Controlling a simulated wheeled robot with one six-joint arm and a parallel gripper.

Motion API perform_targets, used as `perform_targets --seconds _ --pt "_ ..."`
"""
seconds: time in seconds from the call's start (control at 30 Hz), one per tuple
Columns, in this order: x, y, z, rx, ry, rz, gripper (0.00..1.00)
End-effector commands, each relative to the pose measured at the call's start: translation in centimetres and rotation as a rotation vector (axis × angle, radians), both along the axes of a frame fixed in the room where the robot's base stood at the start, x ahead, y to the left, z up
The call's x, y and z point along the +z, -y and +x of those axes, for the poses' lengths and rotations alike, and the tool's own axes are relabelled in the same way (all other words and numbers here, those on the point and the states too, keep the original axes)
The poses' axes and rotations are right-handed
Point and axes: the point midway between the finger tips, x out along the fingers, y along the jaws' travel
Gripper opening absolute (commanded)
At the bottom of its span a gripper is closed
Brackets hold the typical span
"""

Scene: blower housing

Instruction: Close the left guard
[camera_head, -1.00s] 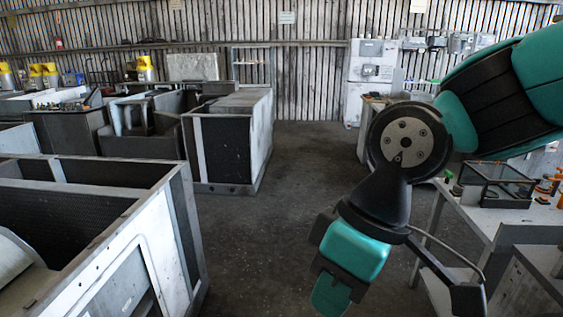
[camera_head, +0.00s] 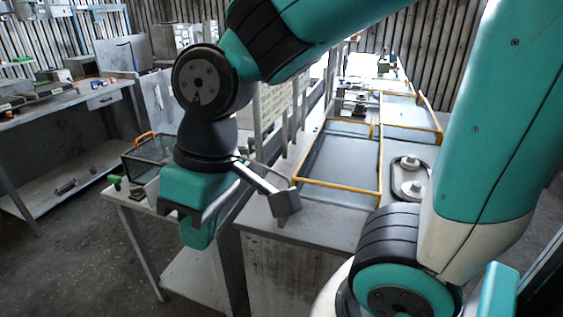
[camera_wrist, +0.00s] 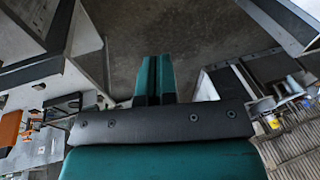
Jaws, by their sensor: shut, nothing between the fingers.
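Two low panels with yellow edges lie on the long bench at the right of the head view: a nearer one (camera_head: 343,165) and one farther back and to the right (camera_head: 408,112). A glass-sided box (camera_head: 150,150) with an orange handle stands on a small table at the left. I cannot tell for sure which part is the left guard. My gripper (camera_head: 197,232) hangs pointing down in front of the benches, apart from the panels and the box. In the wrist view its teal fingers (camera_wrist: 155,68) are together and empty, over dark floor.
A grey workbench (camera_head: 60,110) with a lower shelf stands at the far left. A metal plate with two round knobs (camera_head: 408,178) lies right of the nearer panel. The near end of the long bench (camera_head: 300,225) is close to my arm. Open floor (camera_head: 80,245) lies at lower left.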

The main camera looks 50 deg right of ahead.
Motion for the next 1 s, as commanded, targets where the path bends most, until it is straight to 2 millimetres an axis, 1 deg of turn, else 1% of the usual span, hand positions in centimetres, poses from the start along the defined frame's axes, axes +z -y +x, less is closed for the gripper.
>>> perform_targets --seconds 0.03,0.07,0.1,0.17,0.2,0.27,0.3,0.4,0.5,0.63,0.7,0.83,1.0 --pt "-0.4 1.2 2.6 -0.099 -0.015 -0.054 0.00" --pt "-0.7 2.3 4.5 -0.182 -0.024 -0.097 0.00" --pt "-1.2 4.1 7.0 -0.306 -0.036 -0.160 0.00" --pt "-2.1 7.5 10.7 -0.516 -0.049 -0.261 0.00" --pt "-2.6 10.0 13.0 -0.662 -0.057 -0.331 0.00" --pt "-3.5 13.8 15.7 -0.878 -0.062 -0.433 0.00" --pt "-4.1 16.2 17.1 -1.015 -0.063 -0.498 0.00" --pt "-5.3 21.2 19.2 -1.320 -0.051 -0.645 0.00" --pt "-6.2 24.5 20.1 -1.547 -0.030 -0.754 0.00" --pt "-6.9 26.6 20.4 -1.716 -0.004 -0.838 0.00" --pt "-7.1 27.2 20.3 -1.755 0.005 -0.856 0.00" --pt "-8.0 27.9 19.9 -1.768 0.007 -0.867 0.00" --pt "-10.5 29.5 19.0 -1.762 0.005 -0.867 0.00"
